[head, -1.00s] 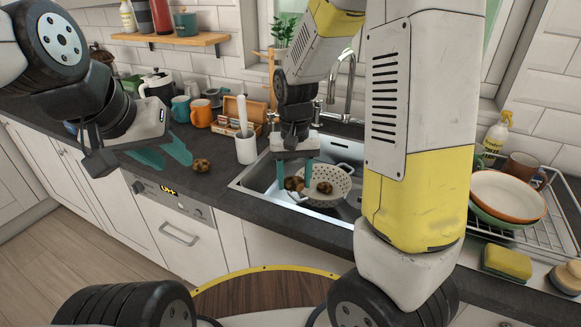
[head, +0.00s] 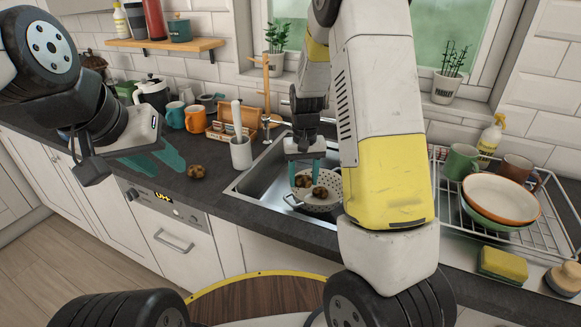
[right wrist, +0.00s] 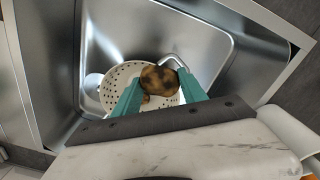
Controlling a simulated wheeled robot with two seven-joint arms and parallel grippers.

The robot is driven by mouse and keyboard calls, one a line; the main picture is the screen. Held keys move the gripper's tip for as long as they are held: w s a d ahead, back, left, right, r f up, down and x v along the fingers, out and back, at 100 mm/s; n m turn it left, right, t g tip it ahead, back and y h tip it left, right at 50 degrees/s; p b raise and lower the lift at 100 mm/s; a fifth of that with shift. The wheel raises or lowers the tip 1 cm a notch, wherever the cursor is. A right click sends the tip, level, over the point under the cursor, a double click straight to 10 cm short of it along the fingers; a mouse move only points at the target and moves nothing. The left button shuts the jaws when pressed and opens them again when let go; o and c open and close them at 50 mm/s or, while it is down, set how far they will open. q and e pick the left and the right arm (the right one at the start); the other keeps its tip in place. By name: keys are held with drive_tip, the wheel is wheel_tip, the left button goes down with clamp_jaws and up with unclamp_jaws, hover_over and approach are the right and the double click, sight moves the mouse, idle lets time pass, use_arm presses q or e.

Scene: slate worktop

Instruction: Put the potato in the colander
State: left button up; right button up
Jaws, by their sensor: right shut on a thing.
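A brown, dark-patched potato (head: 302,181) is held between the teal fingers of my right gripper (head: 304,184), over the left part of the white perforated colander (head: 322,208). The colander stands in the steel sink. In the right wrist view the held potato (right wrist: 159,81) hides part of the colander (right wrist: 116,78). A second potato (head: 320,193) lies in the colander, mostly hidden in the wrist view (right wrist: 146,99). A third potato (head: 196,171) rests on the dark worktop. My left gripper (head: 168,170) is open and empty, left of that potato.
The sink (head: 262,178) has a raised steel rim and a tap behind it. A white utensil crock (head: 241,153) and orange mug (head: 198,119) stand left of it. A dish rack (head: 515,228) with bowls and a yellow sponge (head: 503,263) are at right.

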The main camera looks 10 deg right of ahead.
drive_tip(key=shift+w+d+f, duration=0.55)
drive_tip(key=shift+w+f, duration=0.2)
drive_tip(key=shift+f, duration=0.5)
drive_tip(key=shift+w+d+f, duration=0.5)
drive_tip(key=shift+w+f, duration=0.3)
drive_tip(key=shift+f, duration=0.45)
drive_tip(key=shift+w+d+f, duration=0.55)
drive_tip(key=shift+w+f, duration=0.2)
drive_tip(key=shift+f, duration=0.5)
drive_tip(key=o, duration=1.4)
wheel_tip(320, 180, up, 8)
drive_tip(key=shift+f, duration=0.1)
drive_tip(key=shift+s+a+r, duration=0.5)
drive_tip(key=shift+s+r, duration=0.2)
drive_tip(key=shift+r, duration=0.3)
drive_tip(key=shift+s+a+r, duration=0.45)
drive_tip(key=shift+s+r, duration=0.25)
drive_tip(key=shift+r, duration=0.3)
drive_tip(key=shift+s+a+r, duration=0.5)
drive_tip(key=shift+s+r, duration=0.2)
drive_tip(key=shift+r, duration=0.3)
